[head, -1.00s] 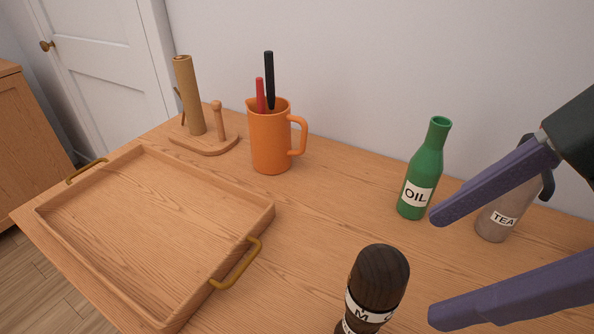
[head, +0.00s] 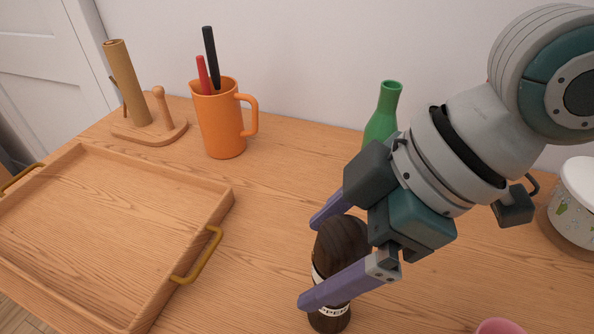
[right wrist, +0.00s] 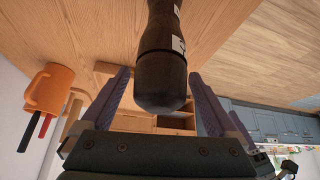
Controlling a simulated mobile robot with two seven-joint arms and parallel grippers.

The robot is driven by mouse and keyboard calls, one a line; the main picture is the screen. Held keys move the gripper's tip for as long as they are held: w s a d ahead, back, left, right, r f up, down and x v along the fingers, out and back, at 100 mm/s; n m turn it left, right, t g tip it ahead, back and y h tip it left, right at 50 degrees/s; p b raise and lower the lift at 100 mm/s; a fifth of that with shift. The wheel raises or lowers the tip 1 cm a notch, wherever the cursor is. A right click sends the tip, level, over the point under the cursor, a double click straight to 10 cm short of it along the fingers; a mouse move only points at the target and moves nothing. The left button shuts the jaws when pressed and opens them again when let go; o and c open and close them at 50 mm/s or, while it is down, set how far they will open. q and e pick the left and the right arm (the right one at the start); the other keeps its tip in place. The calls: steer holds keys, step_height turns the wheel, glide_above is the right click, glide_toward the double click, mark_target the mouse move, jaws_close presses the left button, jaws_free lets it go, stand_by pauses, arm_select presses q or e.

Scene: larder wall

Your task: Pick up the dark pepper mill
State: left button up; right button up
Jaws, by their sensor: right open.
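The dark pepper mill (head: 340,240) stands upright on the wooden counter in the head view, with a white label around its body. My right gripper (head: 316,262) is open, with one purple finger behind the mill and one in front of it, partly hiding the label. In the right wrist view, the mill's dark rounded top (right wrist: 161,82) lies between the two spread fingers (right wrist: 162,100), with a visible gap on each side. My left gripper is not in view.
A wooden tray (head: 215,212) with brass handles is left of the mill. An orange jug (head: 222,130) holding red and black utensils and a wooden roll holder (head: 150,130) stand behind. A green bottle (head: 382,115) is behind my right arm. A white canister (head: 575,205) and pink object (head: 497,326) are right.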

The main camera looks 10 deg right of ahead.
jaws_close()
stand_by(0.7)
